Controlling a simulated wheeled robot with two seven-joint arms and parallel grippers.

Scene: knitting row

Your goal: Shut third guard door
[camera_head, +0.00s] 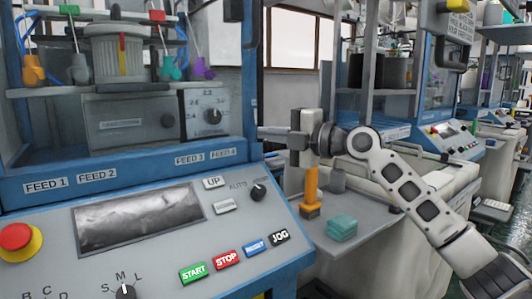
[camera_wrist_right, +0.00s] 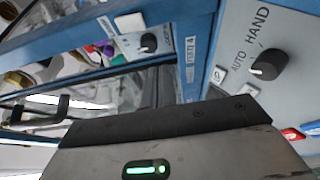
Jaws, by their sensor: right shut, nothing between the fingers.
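My right gripper (camera_head: 274,132) reaches leftward at the right side of the near blue knitting machine (camera_head: 255,190), by the blue post edge. Its jaws are shut and empty. In the right wrist view, the gripper body (camera_wrist_right: 165,150) with a green light fills the bottom, and the fingertips are hidden. A dark-framed panel (camera_wrist_right: 160,90) stands ahead of it, beside the blue frame; it may be a guard door, and I cannot tell which one. Dark, handle-like bars (camera_wrist_right: 62,106) show at the left. My left gripper is not in view.
The sloped control panel (camera_head: 190,230) has START, STOP, RESET and JOG buttons and a red knob (camera_head: 15,237). An orange upright object (camera_head: 311,190) and teal blocks (camera_head: 342,227) stand on a grey table (camera_head: 365,225). More blue machines (camera_head: 420,130) stand behind.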

